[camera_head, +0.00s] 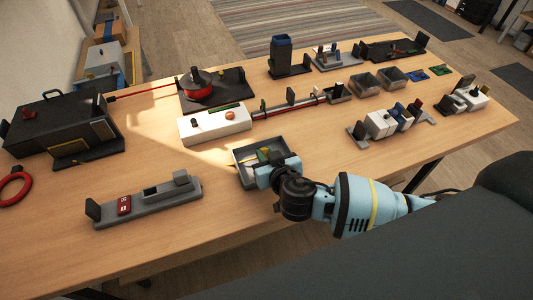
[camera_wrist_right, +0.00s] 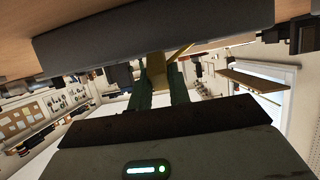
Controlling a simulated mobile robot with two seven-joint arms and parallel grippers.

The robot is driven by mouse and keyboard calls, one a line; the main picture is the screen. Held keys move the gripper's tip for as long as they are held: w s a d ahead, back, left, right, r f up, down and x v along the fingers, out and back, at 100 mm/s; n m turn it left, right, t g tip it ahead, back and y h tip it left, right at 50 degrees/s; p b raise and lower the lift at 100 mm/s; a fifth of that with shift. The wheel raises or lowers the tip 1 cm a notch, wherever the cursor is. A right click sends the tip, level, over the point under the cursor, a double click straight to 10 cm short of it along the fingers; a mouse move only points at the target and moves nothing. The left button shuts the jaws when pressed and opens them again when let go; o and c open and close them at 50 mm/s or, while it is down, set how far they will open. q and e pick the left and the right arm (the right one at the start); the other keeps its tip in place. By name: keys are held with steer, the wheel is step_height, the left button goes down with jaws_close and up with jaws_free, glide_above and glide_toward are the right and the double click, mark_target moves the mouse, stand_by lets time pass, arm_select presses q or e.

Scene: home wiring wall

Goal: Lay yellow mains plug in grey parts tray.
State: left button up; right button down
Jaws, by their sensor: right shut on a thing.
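The grey parts tray (camera_head: 237,158) stands near the front middle of the table, and its grey wall (camera_wrist_right: 130,30) fills the top of the right wrist view. My right gripper (camera_head: 262,170) is at the tray's front right and covers part of it. In the right wrist view its two fingers (camera_wrist_right: 158,88) are shut on the yellow mains plug (camera_wrist_right: 156,70), close to the tray wall. In the head view the gripper mostly hides the plug; I cannot tell whether it touches the tray floor. My left gripper is not in view.
A white box (camera_head: 214,126) lies just behind the tray. A grey holder with a red switch (camera_head: 124,204) is at the left front. White and blue modules (camera_head: 385,124) stand to the right. The table is clear between the tray and the left holder.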

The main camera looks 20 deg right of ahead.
steer(key=c, duration=1.2)
jaws_free()
steer(key=shift+c, duration=0.2)
steer(key=shift+v, duration=3.95)
steer(key=shift+f, duration=0.1)
